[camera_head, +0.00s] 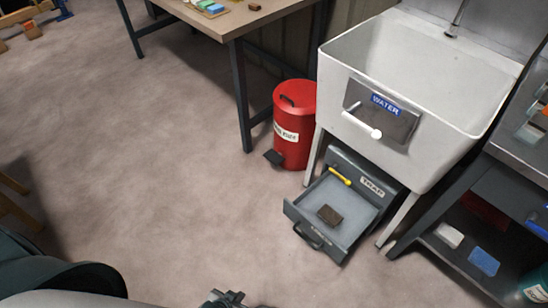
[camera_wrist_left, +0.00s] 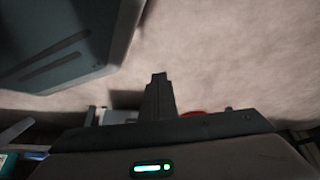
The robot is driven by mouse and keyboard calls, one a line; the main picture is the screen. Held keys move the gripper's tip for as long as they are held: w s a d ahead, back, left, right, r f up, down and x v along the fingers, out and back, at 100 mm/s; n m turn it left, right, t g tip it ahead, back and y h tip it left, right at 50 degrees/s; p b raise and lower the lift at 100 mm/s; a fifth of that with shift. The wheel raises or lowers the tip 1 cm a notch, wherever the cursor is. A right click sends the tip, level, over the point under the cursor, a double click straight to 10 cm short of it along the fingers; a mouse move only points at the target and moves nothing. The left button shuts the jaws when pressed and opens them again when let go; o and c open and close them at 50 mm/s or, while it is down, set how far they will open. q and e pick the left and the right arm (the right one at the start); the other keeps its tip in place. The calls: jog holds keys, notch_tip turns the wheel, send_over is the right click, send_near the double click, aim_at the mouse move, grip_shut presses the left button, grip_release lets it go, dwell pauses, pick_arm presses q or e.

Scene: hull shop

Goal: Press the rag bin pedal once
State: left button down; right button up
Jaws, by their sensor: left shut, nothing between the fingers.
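The rag bin (camera_head: 298,140) is a red cylinder with a white label and a closed red lid, upright on the floor between the workbench and the sink. Its dark pedal (camera_head: 273,158) sticks out low at the front left, close to the floor. My left gripper (camera_head: 228,297) shows at the bottom edge, well apart from the pedal and mostly cut off. In the left wrist view its fingers (camera_wrist_left: 159,92) are shut and empty, with a small patch of red beyond them. My right gripper is not in view.
An open grey drawer (camera_head: 304,225) marked TRAP, with a brown block inside, juts out right of the bin. A white sink (camera_head: 345,60) stands above it. A workbench leg (camera_head: 242,110) is just left of the bin. The floor (camera_head: 150,170) in front is clear.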

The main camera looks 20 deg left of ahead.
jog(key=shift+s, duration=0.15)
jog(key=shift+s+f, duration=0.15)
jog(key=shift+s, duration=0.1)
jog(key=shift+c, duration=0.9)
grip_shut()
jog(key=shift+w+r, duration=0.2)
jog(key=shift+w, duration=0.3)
pick_arm(q)
jog(key=shift+w, duration=0.1)
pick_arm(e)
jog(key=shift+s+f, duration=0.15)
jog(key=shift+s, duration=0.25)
